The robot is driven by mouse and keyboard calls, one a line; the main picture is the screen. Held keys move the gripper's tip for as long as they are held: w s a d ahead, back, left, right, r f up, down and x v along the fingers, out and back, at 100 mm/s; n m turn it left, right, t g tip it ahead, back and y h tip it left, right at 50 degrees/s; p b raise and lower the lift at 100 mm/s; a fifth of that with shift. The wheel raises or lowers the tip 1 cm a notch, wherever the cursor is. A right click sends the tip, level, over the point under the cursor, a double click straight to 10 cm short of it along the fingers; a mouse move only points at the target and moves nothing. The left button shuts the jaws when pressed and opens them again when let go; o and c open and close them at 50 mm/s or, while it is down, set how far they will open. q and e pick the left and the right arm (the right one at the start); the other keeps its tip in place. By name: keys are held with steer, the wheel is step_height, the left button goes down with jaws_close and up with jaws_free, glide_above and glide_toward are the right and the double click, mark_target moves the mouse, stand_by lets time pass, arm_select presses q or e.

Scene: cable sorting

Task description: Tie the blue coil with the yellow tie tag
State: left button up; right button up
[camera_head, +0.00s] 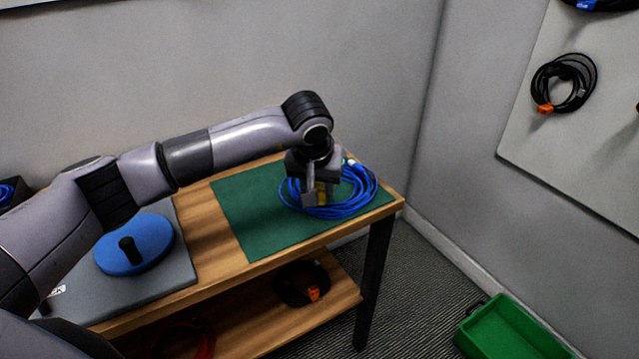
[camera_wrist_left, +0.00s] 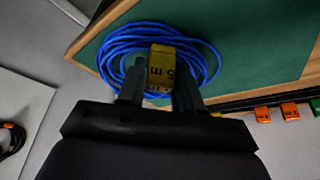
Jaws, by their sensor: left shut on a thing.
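The blue coil (camera_head: 352,203) lies on the green mat (camera_head: 245,205) at the right end of the wooden table. It also fills the upper middle of the left wrist view (camera_wrist_left: 125,42). My left gripper (camera_head: 316,193) points down at the coil's left part. It is shut on the yellow tie tag (camera_wrist_left: 175,66), which is marked "5 m" and sits between the fingers over the coil. A little yellow (camera_head: 321,190) shows between the fingers in the head view. I cannot tell whether the tag goes around the strands. My right gripper is not in view.
A blue disc (camera_head: 152,246) with a black knob stands on a grey board at the table's left. Orange tags (camera_wrist_left: 263,115) and a green one line the edge in the wrist view. A black coil (camera_head: 290,285) is on the lower shelf. A green crate (camera_head: 510,335) is on the floor.

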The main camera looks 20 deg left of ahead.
arm_select(q)
steer(key=shift+f, duration=0.3)
stand_by(0.5)
steer(key=o, duration=1.1)
